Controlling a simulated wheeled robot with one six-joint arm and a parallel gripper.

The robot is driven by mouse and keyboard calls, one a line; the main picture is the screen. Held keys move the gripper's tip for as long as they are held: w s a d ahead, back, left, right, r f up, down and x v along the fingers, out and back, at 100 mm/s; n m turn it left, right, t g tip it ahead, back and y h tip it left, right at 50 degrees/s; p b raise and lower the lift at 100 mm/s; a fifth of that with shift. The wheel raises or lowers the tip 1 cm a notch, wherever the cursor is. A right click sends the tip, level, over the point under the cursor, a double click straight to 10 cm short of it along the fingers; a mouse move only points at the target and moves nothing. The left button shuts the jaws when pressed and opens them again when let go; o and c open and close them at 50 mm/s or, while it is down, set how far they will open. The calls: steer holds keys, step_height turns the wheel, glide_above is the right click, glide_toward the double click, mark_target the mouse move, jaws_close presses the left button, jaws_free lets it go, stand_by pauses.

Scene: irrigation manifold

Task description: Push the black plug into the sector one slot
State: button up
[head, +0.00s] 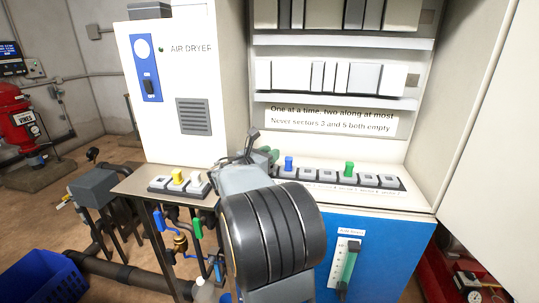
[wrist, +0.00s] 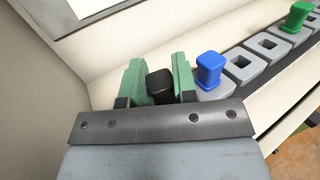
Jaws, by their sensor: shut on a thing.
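My gripper (wrist: 160,82) is shut on the black plug (wrist: 160,86), which sits between its two green fingers. In the head view my gripper (head: 269,156) is at the left end of the slot row, just left of the blue plug (head: 289,163). The slot row (head: 314,175) is a line of grey square sockets on a dark strip. The socket under the black plug is hidden by my gripper, so I cannot tell how deep the plug sits. The blue plug (wrist: 209,68) stands upright close beside the right finger. A green plug (head: 348,168) stands farther right.
Empty sockets (wrist: 243,65) lie between the blue and green plugs. A sign (head: 331,117) with rules hangs behind the row. A cabinet wall (wrist: 45,75) rises left of my gripper.

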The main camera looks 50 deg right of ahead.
steer(key=shift+f+b, duration=0.4)
steer(key=shift+f, duration=0.15)
steer(key=o, duration=0.6)
steer(key=shift+s+a, duration=0.2)
steer(key=shift+a, duration=5.3)
steer(key=s+a+f+m+y, duration=0.8)
steer(key=a+f+m+y, duration=0.2)
steer(key=a+f, duration=0.1)
steer(key=a+f+m+t+y, duration=0.1)
steer(key=a+m+y, duration=0.1)
steer(key=a, duration=0.2)
steer(key=s+a+f+m+t+y, duration=0.1)
steer(key=a+m+y, duration=0.2)
steer(key=a, duration=0.1)
steer(key=s+a+f+m+t+y, duration=0.1)
steer(key=a+m+y, duration=0.2)
steer(key=a, duration=0.1)
steer(key=shift+s+a, duration=0.15)
steer(key=shift+a, duration=0.15)
